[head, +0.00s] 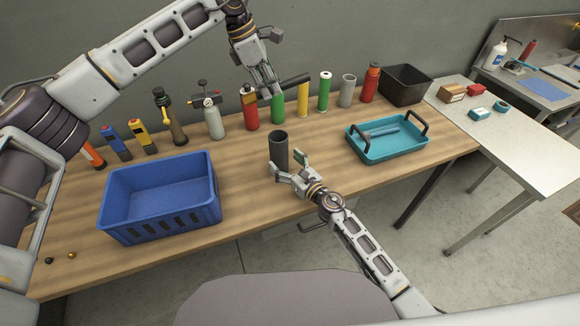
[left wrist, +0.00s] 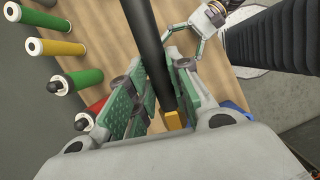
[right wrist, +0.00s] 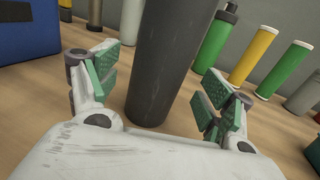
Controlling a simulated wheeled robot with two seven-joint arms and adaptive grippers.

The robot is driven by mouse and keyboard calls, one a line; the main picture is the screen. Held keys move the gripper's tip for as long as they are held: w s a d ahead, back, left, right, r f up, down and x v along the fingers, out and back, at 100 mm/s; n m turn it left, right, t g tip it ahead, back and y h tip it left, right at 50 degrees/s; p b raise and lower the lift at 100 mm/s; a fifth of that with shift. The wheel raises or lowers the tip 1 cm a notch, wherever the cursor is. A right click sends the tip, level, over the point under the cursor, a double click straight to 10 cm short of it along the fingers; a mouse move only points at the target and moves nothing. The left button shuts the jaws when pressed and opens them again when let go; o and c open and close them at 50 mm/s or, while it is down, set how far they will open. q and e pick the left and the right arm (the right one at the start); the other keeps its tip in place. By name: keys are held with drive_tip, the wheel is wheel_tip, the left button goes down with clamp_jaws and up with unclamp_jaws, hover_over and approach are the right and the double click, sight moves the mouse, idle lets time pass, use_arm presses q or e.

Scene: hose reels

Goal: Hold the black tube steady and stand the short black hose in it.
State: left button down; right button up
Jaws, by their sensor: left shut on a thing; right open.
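The black tube (head: 278,152) stands upright on the wooden table, near its front middle. My right gripper (head: 286,166) is open in front of it; in the right wrist view the tube (right wrist: 168,55) rises between the spread green-padded fingers, with gaps on both sides. My left gripper (head: 268,91) is shut on the short black hose (head: 296,80), above the table and higher than the tube. The hose looks tilted, close to level, in the head view. In the left wrist view the hose (left wrist: 150,45) runs between the green pads. The tube's inside is mostly hidden.
A blue crate (head: 160,197) stands left of the tube. A teal tray (head: 385,142) with grey pieces lies to the right. Several bottles and coloured cylinders, including a red bottle (head: 250,108), line the back. A black bin (head: 405,84) stands at the back right.

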sight(285, 162)
drive_tip(key=shift+x, duration=1.8)
drive_tip(key=c, duration=1.2)
use_arm(q)
wheel_tip(285, 162, down, 13)
idle(1.1)
drive_tip(key=c, duration=1.2)
unclamp_jaws()
